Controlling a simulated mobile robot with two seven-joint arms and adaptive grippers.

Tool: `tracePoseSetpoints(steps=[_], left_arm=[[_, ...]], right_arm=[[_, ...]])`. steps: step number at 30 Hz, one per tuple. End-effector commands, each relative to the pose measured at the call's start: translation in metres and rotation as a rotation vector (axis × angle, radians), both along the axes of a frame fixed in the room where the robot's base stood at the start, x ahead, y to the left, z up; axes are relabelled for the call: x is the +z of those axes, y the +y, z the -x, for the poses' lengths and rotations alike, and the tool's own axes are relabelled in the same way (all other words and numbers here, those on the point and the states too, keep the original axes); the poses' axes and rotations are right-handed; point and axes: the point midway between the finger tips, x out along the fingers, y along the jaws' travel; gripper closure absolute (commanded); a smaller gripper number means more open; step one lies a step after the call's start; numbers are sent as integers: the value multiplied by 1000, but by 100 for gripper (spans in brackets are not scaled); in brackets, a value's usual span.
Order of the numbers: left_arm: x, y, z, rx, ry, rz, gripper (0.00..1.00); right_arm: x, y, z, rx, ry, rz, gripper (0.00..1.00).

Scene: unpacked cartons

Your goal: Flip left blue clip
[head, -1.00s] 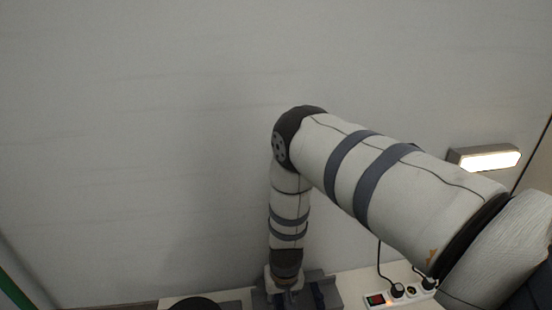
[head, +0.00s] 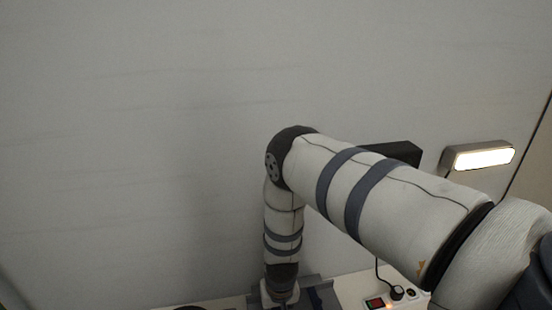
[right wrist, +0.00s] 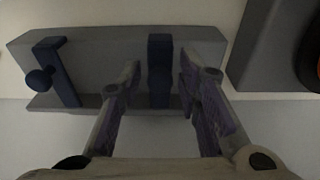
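A grey holder (right wrist: 105,55) with two dark blue clips fills the top of the right wrist view; part of the holder (head: 325,288) shows at the bottom of the head view. One clip (right wrist: 160,62) stands between the fingers of my right gripper (right wrist: 159,82). The fingers are open, one on each side of it, with small gaps visible. The other clip (right wrist: 66,75), with a round knob, is at the left in this view. The head view shows a blue clip (head: 315,297) right of my right gripper (head: 281,292), whose fingers are hard to make out there. My left gripper is out of view.
A power strip (head: 376,303) with a plug and cable is right of the holder. A plain wall with a lit lamp (head: 484,157) is behind. In the wrist view, a dark grey object (right wrist: 270,45) with a black round part stands right of the holder.

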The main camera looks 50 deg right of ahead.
Motion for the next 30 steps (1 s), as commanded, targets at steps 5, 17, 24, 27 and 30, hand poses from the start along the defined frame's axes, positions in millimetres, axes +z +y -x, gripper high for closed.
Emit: tracePoseSetpoints(steps=[5, 17, 24, 27, 30], left_arm=[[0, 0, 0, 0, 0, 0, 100], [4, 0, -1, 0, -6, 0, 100], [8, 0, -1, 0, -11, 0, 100], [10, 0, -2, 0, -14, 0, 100], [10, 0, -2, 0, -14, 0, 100]], right_arm=[[0, 0, 0, 1, 0, 0, 100], [11, -5, -6, 1, -4, 4, 100], [23, -11, -13, 1, -9, 6, 100], [27, -13, -15, 1, -10, 7, 100], [29, -14, -16, 0, -8, 7, 100]])
